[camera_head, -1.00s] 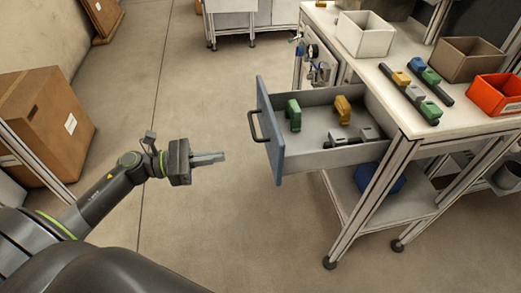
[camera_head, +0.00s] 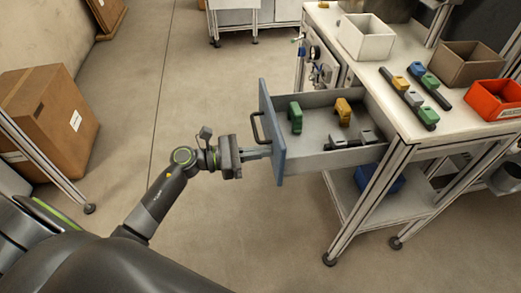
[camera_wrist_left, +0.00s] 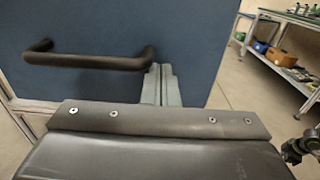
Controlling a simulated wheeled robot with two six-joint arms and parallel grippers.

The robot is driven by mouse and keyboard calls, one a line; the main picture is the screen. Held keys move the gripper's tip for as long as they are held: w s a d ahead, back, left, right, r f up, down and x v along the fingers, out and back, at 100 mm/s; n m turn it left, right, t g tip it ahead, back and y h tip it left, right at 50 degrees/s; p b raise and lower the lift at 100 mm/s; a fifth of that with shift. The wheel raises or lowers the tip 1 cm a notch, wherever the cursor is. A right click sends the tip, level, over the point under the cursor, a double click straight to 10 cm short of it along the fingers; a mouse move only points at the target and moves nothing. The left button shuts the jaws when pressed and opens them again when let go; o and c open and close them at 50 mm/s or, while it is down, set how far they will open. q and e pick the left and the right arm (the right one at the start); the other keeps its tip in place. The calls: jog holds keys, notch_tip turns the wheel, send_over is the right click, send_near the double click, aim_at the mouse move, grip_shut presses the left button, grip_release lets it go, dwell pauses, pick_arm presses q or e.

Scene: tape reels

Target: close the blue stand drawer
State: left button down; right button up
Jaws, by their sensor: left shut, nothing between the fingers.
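The stand drawer (camera_head: 320,125) is pulled out from under the white worktop, with its blue front panel (camera_head: 272,140) facing left. A dark bar handle (camera_head: 257,127) is on that panel. Inside lie a green piece (camera_head: 295,117), a yellow piece (camera_head: 343,111) and grey pieces on a dark rail. My left gripper (camera_head: 268,151) is shut and empty, its fingertips at the blue panel just below the handle. In the left wrist view the shut fingers (camera_wrist_left: 161,86) are against or very near the panel, beside the right end of the handle (camera_wrist_left: 85,60). My right gripper is not in view.
The worktop (camera_head: 390,110) holds a white bin (camera_head: 365,36), a brown bin (camera_head: 467,63), a red bin (camera_head: 497,97) and rails with coloured pieces. A blue bin (camera_head: 385,178) sits on the lower shelf. A cardboard box (camera_head: 48,120) stands left. The floor between is clear.

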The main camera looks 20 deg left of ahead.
aim_at(364, 137)
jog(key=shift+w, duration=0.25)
